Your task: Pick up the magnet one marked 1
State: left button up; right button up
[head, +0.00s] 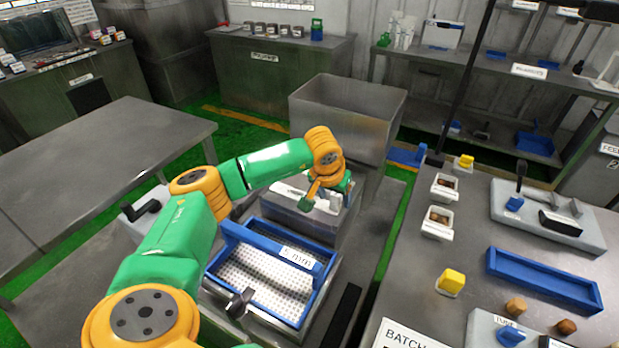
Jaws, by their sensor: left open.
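My left arm, green and orange, reaches in from the lower left. Its gripper (322,199) is open and hangs over a grey box-like unit (325,224). Small pale and dark pieces (292,193) lie on top of that unit, partly behind the gripper. I cannot make out a magnet marked 1 among them; any mark is too small or hidden by the gripper. I cannot tell whether the fingers touch anything. My right gripper is not in view.
A blue-framed tray (215,277) with a white perforated bed stands just in front of the unit. A grey open bin (350,95) stands behind it. The left table (100,160) is bare.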

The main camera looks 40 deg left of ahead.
pick_arm(q)
jog(key=shift+w+f, duration=0.25)
jog(key=shift+f, duration=0.3)
jog(key=shift+w+f, duration=0.35)
jog(key=shift+w, duration=0.05)
jog(key=shift+s+r, duration=0.1)
jog(key=shift+s, duration=0.05)
grip_shut()
